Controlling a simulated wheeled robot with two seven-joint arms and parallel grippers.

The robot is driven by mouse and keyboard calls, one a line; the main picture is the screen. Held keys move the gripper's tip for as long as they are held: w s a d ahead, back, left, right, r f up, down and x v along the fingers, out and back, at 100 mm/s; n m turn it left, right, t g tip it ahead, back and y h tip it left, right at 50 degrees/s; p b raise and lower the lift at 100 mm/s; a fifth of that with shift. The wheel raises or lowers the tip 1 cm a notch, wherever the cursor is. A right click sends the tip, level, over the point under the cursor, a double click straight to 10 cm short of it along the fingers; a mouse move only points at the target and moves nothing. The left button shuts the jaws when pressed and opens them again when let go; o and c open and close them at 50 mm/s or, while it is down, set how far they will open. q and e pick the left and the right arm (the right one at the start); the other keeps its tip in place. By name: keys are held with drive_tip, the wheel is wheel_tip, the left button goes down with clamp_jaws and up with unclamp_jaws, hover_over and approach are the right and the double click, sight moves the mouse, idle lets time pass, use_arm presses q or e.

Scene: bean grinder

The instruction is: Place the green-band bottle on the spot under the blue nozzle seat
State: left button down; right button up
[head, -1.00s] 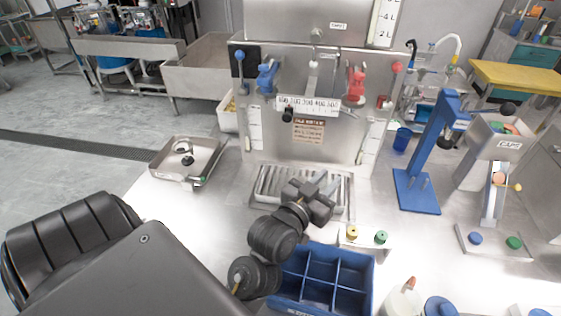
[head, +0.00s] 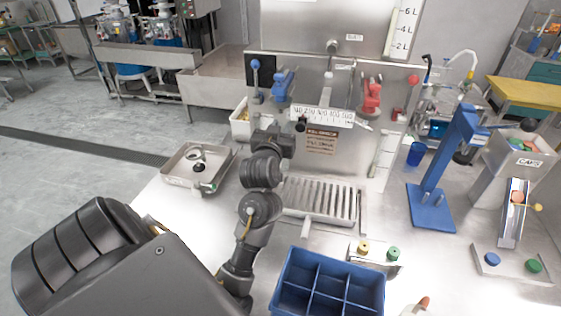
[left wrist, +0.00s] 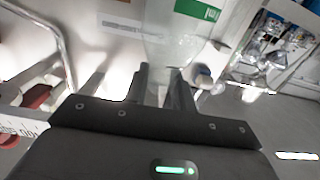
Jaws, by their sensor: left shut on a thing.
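My left gripper (head: 274,138) is in front of the steel filling panel, below the blue nozzle seat (head: 283,85) and left of the red one (head: 371,96). In the left wrist view the gripper (left wrist: 165,88) is shut on a clear bottle with a green band (left wrist: 200,9); the bottle's top and bottom are not both visible. In the head view the bottle is hidden behind the gripper and wrist. The slatted drip tray (head: 350,203) lies below and right of the gripper. The spot under the blue seat is covered by my arm. The right gripper is not in view.
A blue divided crate (head: 375,290) stands at the front. A steel tray (head: 170,170) is on the left. A yellow and green cap holder (head: 378,257) sits right of centre. A blue press (head: 440,160) and a caps bin (head: 500,155) stand at the right.

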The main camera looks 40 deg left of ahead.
use_arm(q)
wheel_tip(320, 180, down, 10)
drive_tip(key=shift+f, duration=0.1)
idle(0.5)
drive_tip(key=shift+d, duration=0.1)
drive_tip(key=shift+f, duration=0.1)
drive_tip(key=c, duration=1.2)
unclamp_jaws()
drive_tip(key=shift+o, duration=0.2)
